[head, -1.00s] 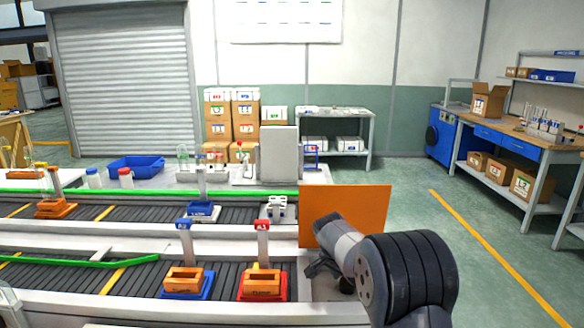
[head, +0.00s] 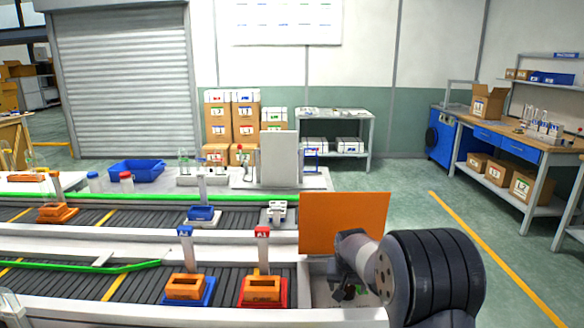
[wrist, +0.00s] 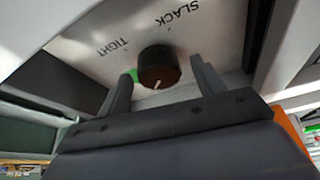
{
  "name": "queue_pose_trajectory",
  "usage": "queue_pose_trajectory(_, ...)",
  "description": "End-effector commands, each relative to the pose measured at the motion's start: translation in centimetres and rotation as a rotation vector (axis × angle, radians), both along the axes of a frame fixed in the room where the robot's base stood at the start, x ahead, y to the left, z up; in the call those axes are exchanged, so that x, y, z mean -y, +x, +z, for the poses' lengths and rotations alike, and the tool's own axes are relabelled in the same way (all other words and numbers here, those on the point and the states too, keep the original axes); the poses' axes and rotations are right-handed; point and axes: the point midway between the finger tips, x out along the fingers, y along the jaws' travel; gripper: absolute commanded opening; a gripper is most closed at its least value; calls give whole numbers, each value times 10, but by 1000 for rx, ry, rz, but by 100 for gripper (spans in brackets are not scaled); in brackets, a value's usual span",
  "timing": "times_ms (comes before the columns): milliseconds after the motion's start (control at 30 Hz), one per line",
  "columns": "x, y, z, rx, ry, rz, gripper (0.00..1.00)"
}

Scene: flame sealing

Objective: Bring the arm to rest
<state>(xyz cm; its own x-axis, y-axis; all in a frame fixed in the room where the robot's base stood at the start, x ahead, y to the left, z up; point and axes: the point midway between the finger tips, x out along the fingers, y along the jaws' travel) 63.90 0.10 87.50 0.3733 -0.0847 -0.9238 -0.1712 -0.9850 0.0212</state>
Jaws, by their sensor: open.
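My gripper (head: 348,285) is at the right end of the near conveyor, in front of an orange panel (head: 345,222). In the wrist view my gripper (wrist: 163,88) has its two dark fingers apart, with nothing gripped. A round dark brown knob (wrist: 158,70) with a white pointer mark shows between and beyond the fingers. It sits on a light metal plate (wrist: 195,45) lettered SLACK and TIGHT, with a green spot beside the knob. I cannot tell whether either finger touches the knob. In the head view the fingertips are small and partly hidden by my wrist.
The near conveyor carries orange blocks on a blue tray (head: 204,301) and a red tray (head: 284,301), below small posted signs. A tall grey box (head: 279,160) stands behind the far conveyor. A workbench (head: 545,150) is at the right. Open floor (head: 450,250) lies between.

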Motion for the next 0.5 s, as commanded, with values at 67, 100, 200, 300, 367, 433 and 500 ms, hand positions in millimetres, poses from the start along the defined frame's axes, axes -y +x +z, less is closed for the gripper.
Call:
queue_pose_trajectory(67, 1, 0, 1, 0, 0, 39, 65)
queue_pose_trajectory(100, 1, 0, 1, 0, 1, 60, 65)
queue_pose_trajectory(200, 1, 0, 0, 0, 2, 111, 65)
queue_pose_trajectory(300, 2, 0, 1, 1, 1, 164, 65)
queue_pose_trajectory(367, 2, 0, 0, 1, 1, 193, 65)
queue_pose_trajectory(433, 2, 0, 0, 0, 1, 229, 65)
queue_pose_trajectory(500, 2, 0, 0, 2, 1, 265, 65)
